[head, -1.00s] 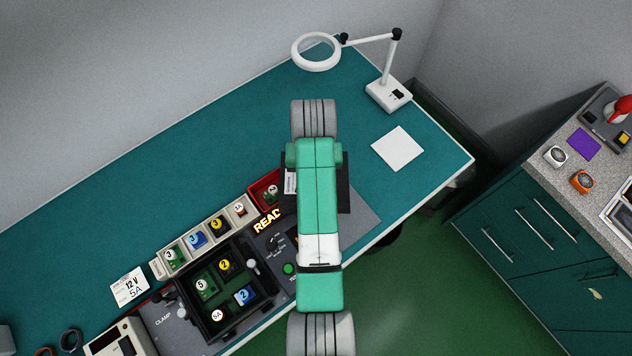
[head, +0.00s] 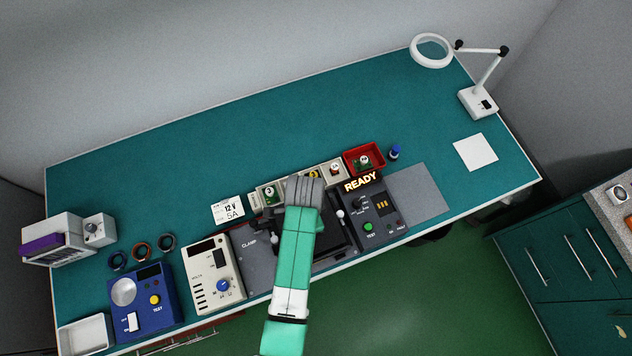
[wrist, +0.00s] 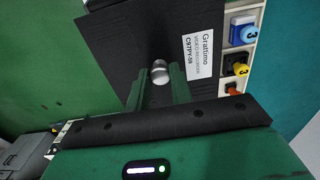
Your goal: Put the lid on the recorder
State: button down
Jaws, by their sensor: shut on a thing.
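The lid (wrist: 125,45) is a flat black plate with a white "Grattimo video recorder" label (wrist: 200,48) and a round metal knob (wrist: 159,68). In the wrist view, my gripper (wrist: 161,82) is shut on that knob with its two green fingers. In the head view, my arm hides the gripper and most of the recorder's place on the grey clamp fixture. A black part (head: 338,236) shows right of my arm there; I cannot tell lid from recorder case. The gap between lid and recorder cannot be seen.
A pale parts tray (head: 269,207) lies just behind the fixture, with a red bin (head: 364,160) to its right. The READY test panel (head: 372,222) stands right of the recorder's place, a cream meter (head: 211,275) left. A grey mat (head: 420,192) is bare.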

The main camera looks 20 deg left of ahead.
jog(key=shift+f+b, duration=1.75)
jog(key=shift+f, duration=0.4)
jog(key=shift+r+p, duration=0.1)
jog(key=shift+p, duration=0.45)
jog(key=shift+a+f, duration=0.1)
jog(key=shift+f, duration=0.45)
dwell(0.5)
jog(key=c, duration=1.2)
grip_release()
jog(key=shift+o, duration=0.2)
notch_tip(320, 180, up, 5)
jog(key=p, duration=0.5)
